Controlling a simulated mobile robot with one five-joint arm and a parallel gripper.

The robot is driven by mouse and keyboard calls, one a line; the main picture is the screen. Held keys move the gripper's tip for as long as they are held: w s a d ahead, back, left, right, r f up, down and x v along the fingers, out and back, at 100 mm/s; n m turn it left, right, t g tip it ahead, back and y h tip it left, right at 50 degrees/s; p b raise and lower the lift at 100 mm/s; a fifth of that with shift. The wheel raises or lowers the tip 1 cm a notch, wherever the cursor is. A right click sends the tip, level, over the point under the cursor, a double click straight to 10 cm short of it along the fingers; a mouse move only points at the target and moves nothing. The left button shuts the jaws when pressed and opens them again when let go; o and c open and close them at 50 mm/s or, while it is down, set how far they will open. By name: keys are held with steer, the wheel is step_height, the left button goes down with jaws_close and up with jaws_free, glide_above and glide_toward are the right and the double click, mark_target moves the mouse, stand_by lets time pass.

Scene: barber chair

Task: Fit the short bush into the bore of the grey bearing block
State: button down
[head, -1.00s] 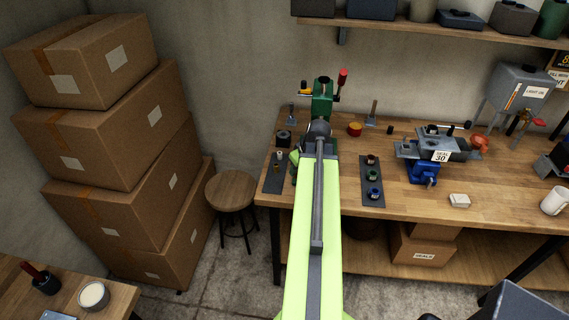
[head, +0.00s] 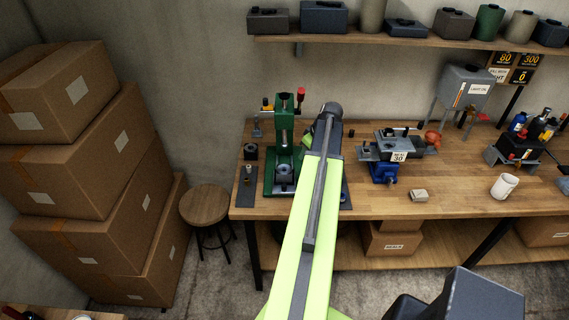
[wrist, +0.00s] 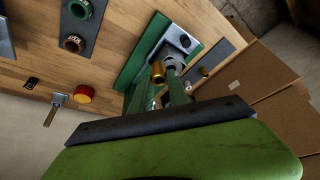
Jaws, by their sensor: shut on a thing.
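My gripper (wrist: 158,75) is shut on a short brass bush (wrist: 158,70), held between its two green fingers in the wrist view. The arm hides the gripper's tips in the head view. The grey bearing block (head: 284,173) sits on the base of the green press (head: 285,130), its dark round bore facing up. In the wrist view the block (wrist: 178,38) lies just beyond the bush, partly covered by a round grey part. The bush is apart from the block, to its side.
A red-and-yellow round tin (wrist: 83,93) is near the press. A blue vise (head: 383,172), a white block (head: 418,195) and a mug (head: 505,186) stand to the right. Stacked boxes (head: 75,150) and a stool (head: 204,205) are at left.

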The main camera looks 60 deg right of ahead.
steer(key=s+r, duration=0.1)
steer(key=s, duration=0.1)
steer(key=b, duration=0.7)
glide_above(284, 171)
step_height(284, 171, down, 7)
steer(key=shift+d+f, duration=0.1)
step_height(284, 171, down, 4)
steer(key=b, duration=0.4)
steer(key=shift+f, duration=0.2)
steer(key=shift+r, duration=0.25)
steer(key=shift+f, duration=0.2)
steer(key=c, duration=1.3)
jaws_free()
steer(key=shift+r, duration=0.1)
